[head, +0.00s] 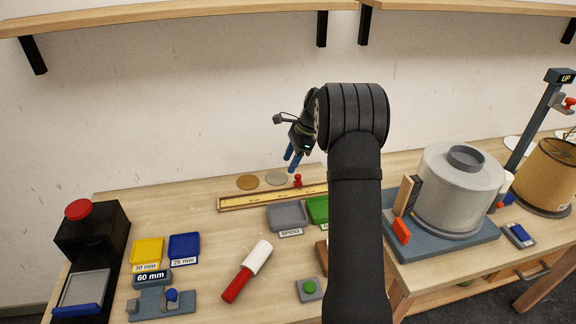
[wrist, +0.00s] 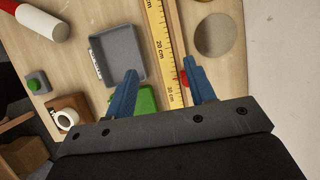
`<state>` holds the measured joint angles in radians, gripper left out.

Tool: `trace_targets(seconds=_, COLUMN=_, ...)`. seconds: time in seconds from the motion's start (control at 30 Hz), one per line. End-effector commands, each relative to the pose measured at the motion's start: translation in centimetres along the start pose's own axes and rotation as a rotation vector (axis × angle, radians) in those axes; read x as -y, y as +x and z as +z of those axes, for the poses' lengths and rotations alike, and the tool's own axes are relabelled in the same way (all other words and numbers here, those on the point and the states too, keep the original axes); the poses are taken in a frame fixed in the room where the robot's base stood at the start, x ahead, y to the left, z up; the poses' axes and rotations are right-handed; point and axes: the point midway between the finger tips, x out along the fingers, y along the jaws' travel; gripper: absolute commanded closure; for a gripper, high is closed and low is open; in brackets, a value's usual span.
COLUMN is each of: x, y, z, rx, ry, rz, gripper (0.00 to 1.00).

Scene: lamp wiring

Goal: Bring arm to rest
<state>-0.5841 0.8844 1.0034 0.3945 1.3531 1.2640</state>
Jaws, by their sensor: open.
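My gripper (head: 293,158) hangs above the back of the bench, near the ruler, with its two blue fingers pointing down. In the wrist view my gripper (wrist: 163,82) is open, with the fingers apart and nothing between them. The ruler (wrist: 159,40) and a small red knob (wrist: 183,78) show beyond the fingers. My black arm stands upright in the middle of the head view and hides part of the bench.
Grey (head: 287,215) and green (head: 317,209) trays lie below my gripper. A red-and-white cylinder (head: 247,271), yellow tray (head: 147,251) and blue tray (head: 184,247) lie left. A large grey drum (head: 458,195) stands right. A shelf (head: 180,10) runs above.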

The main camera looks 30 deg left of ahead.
Motion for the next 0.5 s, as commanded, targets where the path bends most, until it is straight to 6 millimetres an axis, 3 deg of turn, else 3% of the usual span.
trace_targets(seconds=0.33, x=0.0, y=0.3, z=0.0, rx=0.000, ry=0.000, rz=0.001, gripper=0.50)
trace_targets(seconds=0.5, x=-0.1, y=2.1, z=0.0, rx=0.000, ry=0.000, rz=0.004, gripper=0.50)
